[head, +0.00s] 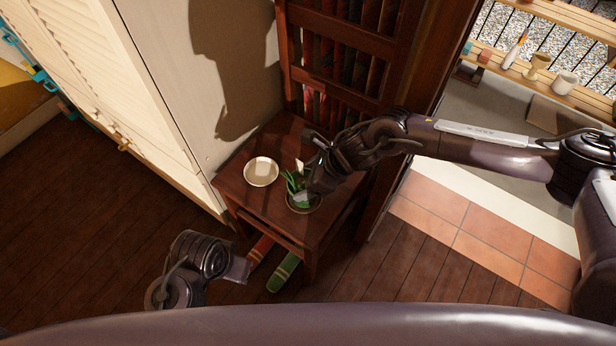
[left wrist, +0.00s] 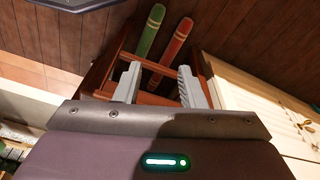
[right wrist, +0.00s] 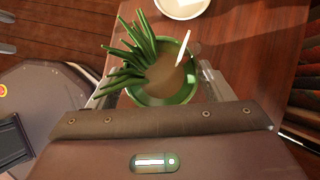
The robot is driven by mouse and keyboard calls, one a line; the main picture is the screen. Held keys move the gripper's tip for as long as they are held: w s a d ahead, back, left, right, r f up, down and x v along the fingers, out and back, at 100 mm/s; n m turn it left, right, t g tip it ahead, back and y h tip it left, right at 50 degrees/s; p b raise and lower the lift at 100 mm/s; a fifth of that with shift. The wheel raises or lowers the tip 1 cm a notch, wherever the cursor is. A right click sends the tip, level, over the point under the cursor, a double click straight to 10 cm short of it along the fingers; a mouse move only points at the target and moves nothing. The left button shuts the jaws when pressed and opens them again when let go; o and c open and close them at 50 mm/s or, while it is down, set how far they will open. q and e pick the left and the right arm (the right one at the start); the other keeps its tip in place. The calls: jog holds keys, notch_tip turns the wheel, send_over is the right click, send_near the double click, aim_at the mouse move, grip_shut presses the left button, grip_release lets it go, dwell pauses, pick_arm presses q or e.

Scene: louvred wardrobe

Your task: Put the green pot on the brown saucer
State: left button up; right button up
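The green pot (right wrist: 182,92) holds brown soil, a spiky green plant and a white tag. It stands on a small dark wooden table, partly hidden by my right gripper in the head view (head: 303,203). My right gripper (right wrist: 158,84) is open, with its fingers on either side of the pot; no firm contact shows. A pale cream round dish (head: 261,172) lies left of the pot, with a small light patch on it. A brownish rim shows around the pot's base; I cannot tell if it is a saucer. My left gripper (left wrist: 160,85) is open and empty, low in front of the table.
The table (head: 236,190) stands against a pale wall and a dark bookcase (head: 340,50). Red (head: 260,250) and green (head: 284,272) books lie below it. The louvred wardrobe (head: 90,70) is at left. Cups (head: 564,82) stand on a shelf at right.

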jog(key=o, duration=0.4)
jog(key=shift+c, duration=0.2)
